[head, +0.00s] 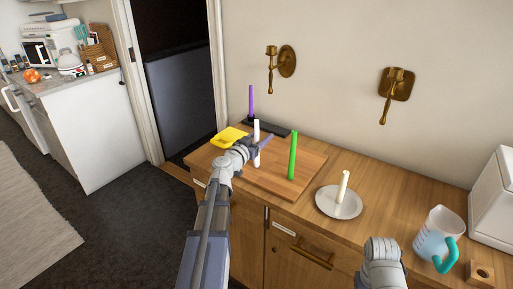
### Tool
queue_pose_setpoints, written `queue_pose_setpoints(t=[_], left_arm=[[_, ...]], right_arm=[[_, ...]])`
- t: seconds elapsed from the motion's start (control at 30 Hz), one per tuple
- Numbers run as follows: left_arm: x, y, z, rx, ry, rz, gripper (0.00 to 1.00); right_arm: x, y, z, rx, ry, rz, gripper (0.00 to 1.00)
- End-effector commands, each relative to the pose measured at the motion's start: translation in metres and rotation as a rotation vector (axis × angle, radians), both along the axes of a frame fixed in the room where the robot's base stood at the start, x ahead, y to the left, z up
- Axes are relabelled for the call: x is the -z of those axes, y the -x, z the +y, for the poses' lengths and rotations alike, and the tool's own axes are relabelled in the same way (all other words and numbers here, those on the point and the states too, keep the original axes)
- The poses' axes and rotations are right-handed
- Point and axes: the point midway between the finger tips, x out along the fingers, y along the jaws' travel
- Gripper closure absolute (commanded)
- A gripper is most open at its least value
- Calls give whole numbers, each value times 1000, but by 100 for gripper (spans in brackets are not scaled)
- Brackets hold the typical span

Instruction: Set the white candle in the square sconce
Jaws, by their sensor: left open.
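A tall white candle (256,130) stands upright on a wooden board on the counter. A shorter white candle (343,187) leans slightly on a white plate (325,207) farther right. The square sconce (408,84), brass with a square backplate, is on the wall at upper right; I see no candle in it. My left gripper (260,149) is open at the tall white candle, low on its shaft; I cannot tell whether the fingers touch it. Part of my right arm shows at the bottom right, but its gripper fingers do not show.
A round sconce (288,61) is on the wall to the left. A green candle (292,156) stands on the wooden board (270,183); a purple candle (251,102) stands behind. A yellow item (228,137) lies left. A jug (437,236) and wooden block (481,274) are at right.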

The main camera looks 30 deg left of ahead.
Motion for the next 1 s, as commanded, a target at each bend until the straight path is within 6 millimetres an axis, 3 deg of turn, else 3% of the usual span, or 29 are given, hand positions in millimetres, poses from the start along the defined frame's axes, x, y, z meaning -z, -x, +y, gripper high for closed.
queue_pose_setpoints(t=[0.07,0.57,1.0], left_arm=[[0,0,0,0,0,0,44],[0,1,0,-1,0,0,100],[0,1,0,-1,0,0,100]], right_arm=[[0,0,0,0,0,0,50],[0,0,0,0,0,0,50],[0,0,0,0,0,0,50]])
